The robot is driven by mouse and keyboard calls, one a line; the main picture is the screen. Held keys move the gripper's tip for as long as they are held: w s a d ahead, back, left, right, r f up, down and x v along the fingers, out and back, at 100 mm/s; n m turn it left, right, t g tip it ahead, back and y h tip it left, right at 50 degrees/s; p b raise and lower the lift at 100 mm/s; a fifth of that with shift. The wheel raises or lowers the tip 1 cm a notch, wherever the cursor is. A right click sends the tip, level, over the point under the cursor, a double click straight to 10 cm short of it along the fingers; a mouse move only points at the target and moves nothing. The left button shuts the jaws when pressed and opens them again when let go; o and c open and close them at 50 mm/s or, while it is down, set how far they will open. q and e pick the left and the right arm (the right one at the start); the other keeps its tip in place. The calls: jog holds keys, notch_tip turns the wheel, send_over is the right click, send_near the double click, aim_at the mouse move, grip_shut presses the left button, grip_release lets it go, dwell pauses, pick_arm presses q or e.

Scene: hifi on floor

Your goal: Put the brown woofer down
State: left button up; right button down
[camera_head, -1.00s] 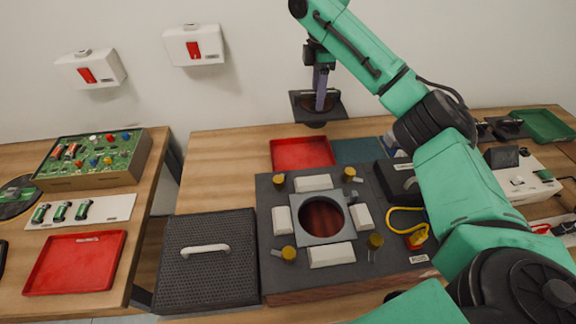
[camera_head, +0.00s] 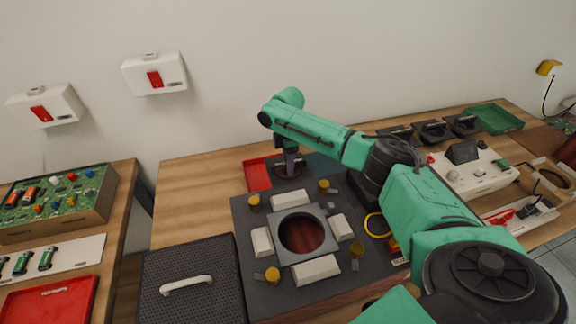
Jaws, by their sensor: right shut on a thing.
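The brown woofer (camera_head: 290,171) is a dark unit with a brownish cone, at the back of the bench. My right gripper (camera_head: 291,164) is shut on it from above. The woofer is low over the inner edges of the red tray (camera_head: 257,176) and the teal mat (camera_head: 328,168). I cannot tell whether it touches the surface below. The speaker cabinet (camera_head: 243,218) lies in front, with a square frame around a round, empty-looking opening showing reddish brown inside. My left gripper is not in view.
White blocks and yellow knobs surround the opening. A black grille panel (camera_head: 190,285) with a white handle lies at the left front. Several dark driver units (camera_head: 432,131) and a green tray (camera_head: 495,118) stand at the back right. Bare wood (camera_head: 195,190) lies left of the red tray.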

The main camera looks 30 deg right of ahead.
jog(key=shift+w+f, duration=0.1)
jog(key=shift+f, duration=0.65)
jog(key=shift+c, duration=1.8)
grip_release()
jog(key=shift+f, duration=0.1)
notch_tip(320, 180, up, 12)
jog(key=b, duration=0.1)
